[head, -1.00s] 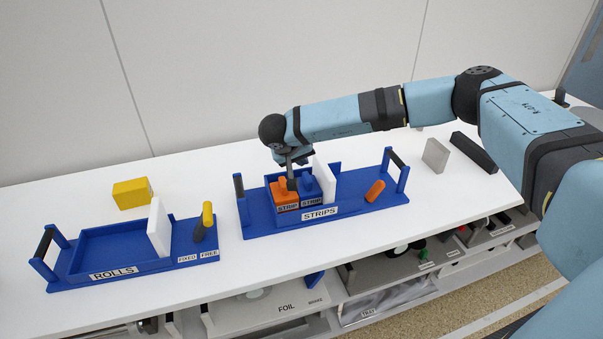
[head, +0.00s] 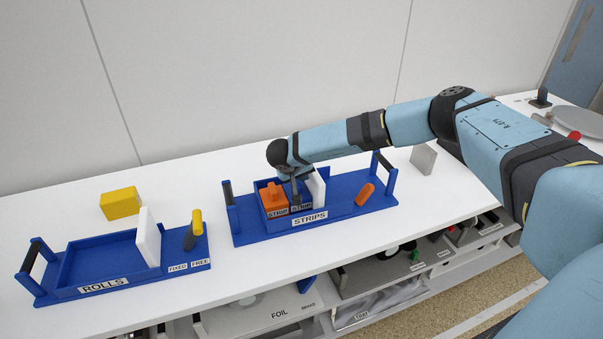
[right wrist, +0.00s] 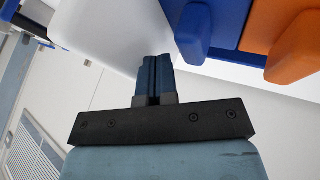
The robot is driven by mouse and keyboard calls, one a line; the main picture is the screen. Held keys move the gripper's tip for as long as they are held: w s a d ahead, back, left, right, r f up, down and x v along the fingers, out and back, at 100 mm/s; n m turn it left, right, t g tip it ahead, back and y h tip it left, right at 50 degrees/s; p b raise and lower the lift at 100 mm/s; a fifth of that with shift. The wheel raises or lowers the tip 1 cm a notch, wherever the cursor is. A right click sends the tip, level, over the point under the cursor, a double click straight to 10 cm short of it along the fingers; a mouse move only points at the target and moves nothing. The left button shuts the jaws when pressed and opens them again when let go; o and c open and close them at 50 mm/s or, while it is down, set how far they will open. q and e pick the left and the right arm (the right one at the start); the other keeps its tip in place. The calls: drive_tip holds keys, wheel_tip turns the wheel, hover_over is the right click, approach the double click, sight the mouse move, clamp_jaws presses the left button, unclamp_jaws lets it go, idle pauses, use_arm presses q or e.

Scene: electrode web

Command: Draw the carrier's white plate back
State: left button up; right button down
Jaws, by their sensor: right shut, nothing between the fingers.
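The blue STRIPS carrier (head: 345,208) stands on the bench with a white plate (head: 316,188) upright across it. An orange strip block (head: 272,196) and a blue block lie left of the plate; the arm mostly hides the blue one in the head view. The blue block (right wrist: 205,25) also shows in the right wrist view. My right gripper (head: 296,197) points down beside the plate's left face, over the blue block. In the right wrist view its fingers (right wrist: 155,72) are shut and empty, close to the white plate (right wrist: 110,25); contact cannot be told. My left gripper is out of view.
The ROLLS carrier (head: 58,288) stands left with its own white plate (head: 148,238) and a yellow-topped lever (head: 196,222). A yellow block (head: 119,204) lies behind it. An orange handle (head: 365,194) is on the STRIPS carrier's right part. A grey block (head: 423,159) stands farther right.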

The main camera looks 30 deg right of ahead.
use_arm(q)
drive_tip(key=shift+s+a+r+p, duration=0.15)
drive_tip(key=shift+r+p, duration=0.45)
drive_tip(key=shift+p, duration=0.35)
use_arm(e)
drive_tip(key=s+d, duration=0.2)
drive_tip(key=d, duration=0.6)
drive_tip(key=shift+s+d, duration=0.3)
drive_tip(key=shift+d, duration=0.1)
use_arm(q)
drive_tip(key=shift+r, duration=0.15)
use_arm(e)
drive_tip(key=shift+r, duration=0.1)
